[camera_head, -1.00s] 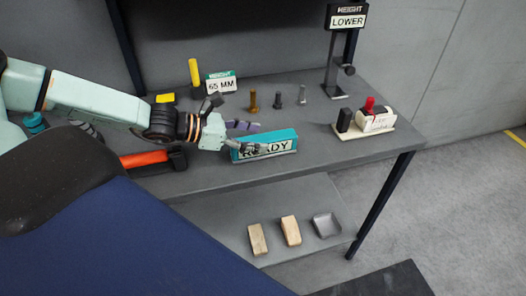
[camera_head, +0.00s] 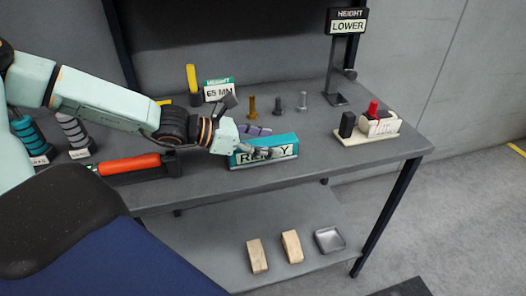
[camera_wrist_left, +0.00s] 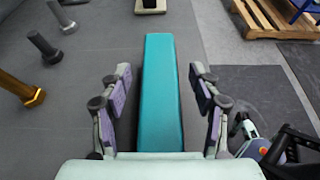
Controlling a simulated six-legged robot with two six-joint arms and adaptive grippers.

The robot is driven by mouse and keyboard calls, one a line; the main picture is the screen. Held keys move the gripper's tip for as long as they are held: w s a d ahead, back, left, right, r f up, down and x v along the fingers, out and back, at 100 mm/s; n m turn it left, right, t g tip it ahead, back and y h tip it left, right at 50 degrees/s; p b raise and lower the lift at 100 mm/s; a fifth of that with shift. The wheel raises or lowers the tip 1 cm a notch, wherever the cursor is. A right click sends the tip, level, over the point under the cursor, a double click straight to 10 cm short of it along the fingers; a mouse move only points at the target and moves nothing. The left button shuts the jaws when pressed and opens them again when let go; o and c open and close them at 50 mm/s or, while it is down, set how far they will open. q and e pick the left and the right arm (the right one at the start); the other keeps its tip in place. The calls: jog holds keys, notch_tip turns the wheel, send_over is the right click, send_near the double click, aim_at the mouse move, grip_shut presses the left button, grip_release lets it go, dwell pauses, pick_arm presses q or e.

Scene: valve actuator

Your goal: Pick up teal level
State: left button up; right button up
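My left gripper (camera_head: 256,140) is at the level's left part. In the wrist view the gripper (camera_wrist_left: 160,85) is open, with purple-padded fingers on both sides of the level and a gap on each side. The fingers partly cover the label.
Several upright bolts (camera_head: 278,106) stand behind the level. A height post with a LOWER sign (camera_head: 348,21) and a cream block with a red knob (camera_head: 381,124) are to the right. An orange-handled tool (camera_head: 130,164) lies left. Wooden blocks (camera_head: 291,246) sit on the lower shelf.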

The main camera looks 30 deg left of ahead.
aim_at(265, 141)
pick_arm(q)
grip_shut()
dwell(0.4)
notch_tip(265, 141, up, 10)
jog(key=p, duration=0.9)
jog(key=shift+f, duration=0.2)
jog(key=shift+r, duration=0.2)
